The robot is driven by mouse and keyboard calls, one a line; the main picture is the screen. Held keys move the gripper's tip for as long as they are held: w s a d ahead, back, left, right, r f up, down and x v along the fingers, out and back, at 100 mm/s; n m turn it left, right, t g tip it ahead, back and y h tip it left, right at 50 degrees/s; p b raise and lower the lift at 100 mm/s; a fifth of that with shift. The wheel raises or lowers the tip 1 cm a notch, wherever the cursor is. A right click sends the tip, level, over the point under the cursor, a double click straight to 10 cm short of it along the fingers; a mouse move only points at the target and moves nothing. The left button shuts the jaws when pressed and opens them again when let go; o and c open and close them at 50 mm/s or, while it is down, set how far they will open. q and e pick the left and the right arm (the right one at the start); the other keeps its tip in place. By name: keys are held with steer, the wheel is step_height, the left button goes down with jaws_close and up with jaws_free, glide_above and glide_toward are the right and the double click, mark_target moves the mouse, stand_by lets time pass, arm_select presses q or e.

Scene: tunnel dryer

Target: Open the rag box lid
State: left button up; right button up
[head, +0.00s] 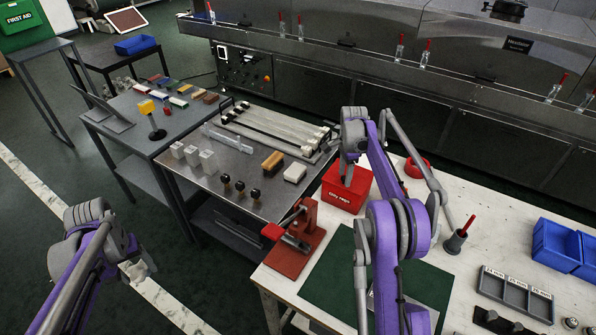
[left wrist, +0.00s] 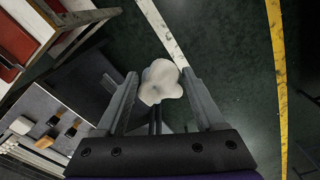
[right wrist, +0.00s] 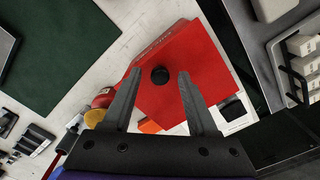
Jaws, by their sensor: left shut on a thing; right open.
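The red rag box (head: 343,198) stands at the back left corner of the white table, with white lettering on its front. In the right wrist view its red lid (right wrist: 185,60) looks shut, with a round black knob (right wrist: 160,75) on top. My right gripper (head: 347,172) is over the box, open, with its fingertips (right wrist: 160,78) on either side of the knob; I cannot tell whether they touch it. My left gripper (head: 133,262) is shut on a crumpled whitish rag (left wrist: 160,82), held above the floor left of the tables.
A red press-like fixture (head: 297,245) and a green mat (head: 330,270) are in front of the box. A red round container (head: 418,167) is behind it to the right. A grey table (head: 230,165) with trays and blocks is to the left.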

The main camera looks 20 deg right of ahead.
jaws_close()
stand_by(1.3)
